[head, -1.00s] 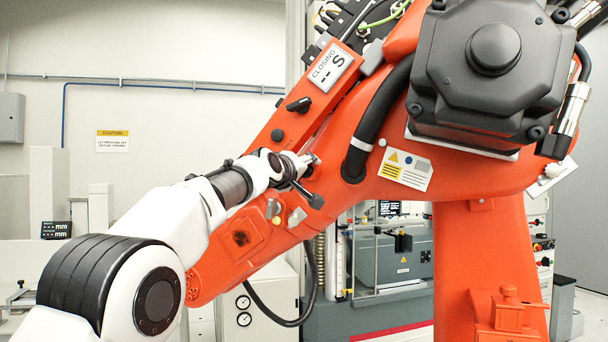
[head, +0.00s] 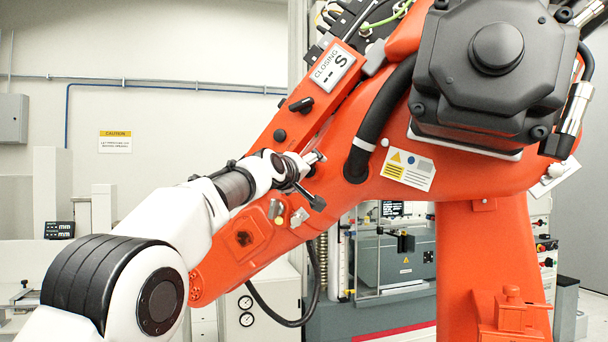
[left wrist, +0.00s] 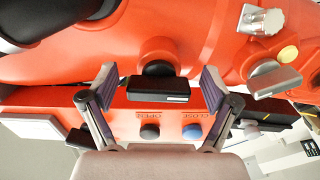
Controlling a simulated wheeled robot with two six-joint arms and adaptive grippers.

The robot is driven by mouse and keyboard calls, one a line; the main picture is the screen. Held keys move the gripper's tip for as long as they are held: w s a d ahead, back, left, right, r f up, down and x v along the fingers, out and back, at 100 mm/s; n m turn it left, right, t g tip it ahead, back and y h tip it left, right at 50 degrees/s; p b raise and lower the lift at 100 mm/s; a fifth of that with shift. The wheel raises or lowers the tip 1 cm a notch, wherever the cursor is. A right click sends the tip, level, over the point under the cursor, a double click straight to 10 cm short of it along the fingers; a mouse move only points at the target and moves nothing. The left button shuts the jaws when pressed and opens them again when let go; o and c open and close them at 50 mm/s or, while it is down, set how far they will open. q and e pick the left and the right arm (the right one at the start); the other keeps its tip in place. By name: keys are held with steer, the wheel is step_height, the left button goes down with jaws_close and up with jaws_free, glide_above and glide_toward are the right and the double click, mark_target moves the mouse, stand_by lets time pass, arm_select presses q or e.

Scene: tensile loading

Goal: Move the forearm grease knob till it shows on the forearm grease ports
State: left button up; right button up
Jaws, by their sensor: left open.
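A black bar-shaped knob (left wrist: 160,90) with a pale line along its edge sits on the orange arm in the left wrist view, lying crosswise. My left gripper (left wrist: 157,86) is open, with one finger on each side of the knob and a gap at both ends. Silver fittings (left wrist: 262,20) and a yellow round one (left wrist: 288,53) are to the right in the wrist view. I cannot read any grease port marking. My right gripper is out of view.
Close to the fingers are a black button (left wrist: 150,132) marked OPEN and a blue button (left wrist: 191,132) marked CLOSE. A display (head: 332,68) reading CLOSING and another black knob (head: 300,104) sit higher on the forearm. A black hose (head: 382,112) passes to the right.

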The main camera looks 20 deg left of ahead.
arm_select(q)
steer(key=s+a, duration=0.1)
steer(key=s, duration=1.1)
steer(key=shift+a, duration=0.15)
steer(key=shift+w, duration=0.15)
steer(key=shift+f, duration=0.2)
